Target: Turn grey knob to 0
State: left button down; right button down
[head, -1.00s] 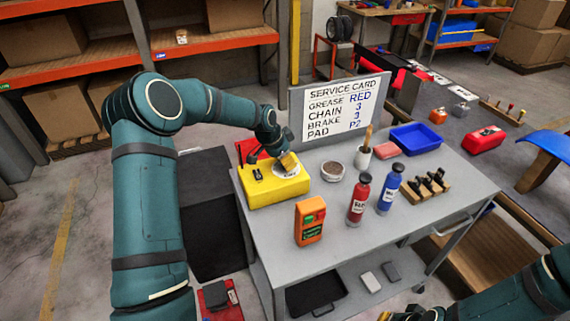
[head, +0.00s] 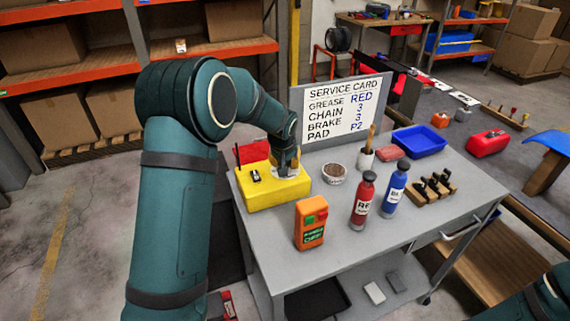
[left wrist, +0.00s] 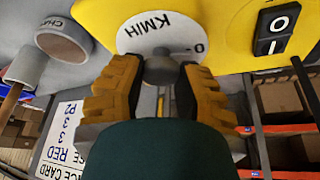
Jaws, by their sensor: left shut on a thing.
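The yellow box (head: 262,196) stands at the back left of the grey cart top. In the left wrist view the box (left wrist: 220,25) carries a white dial (left wrist: 150,33) marked KM/H, with a 0 near its right edge. The grey knob (left wrist: 160,68) sits at the dial. My left gripper (left wrist: 160,85) is shut on the grey knob, one yellow finger on each side. In the head view the left gripper (head: 287,172) reaches down over the dial and hides the knob. The knob's pointing direction cannot be told. My right gripper is out of view.
A black rocker switch (left wrist: 277,30) is on the box. The service card (head: 340,110) stands behind.

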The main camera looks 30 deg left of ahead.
pick_arm(q)
jog(key=shift+f+n+y, duration=0.1)
jog(key=shift+n+y, duration=0.2)
jog(key=shift+n, duration=0.5)
jog(key=c, duration=0.5)
grip_release()
jog(key=shift+c, duration=0.2)
jog(key=v, duration=1.2)
jog(key=shift+w, duration=0.2)
jog(key=shift+d, duration=0.1)
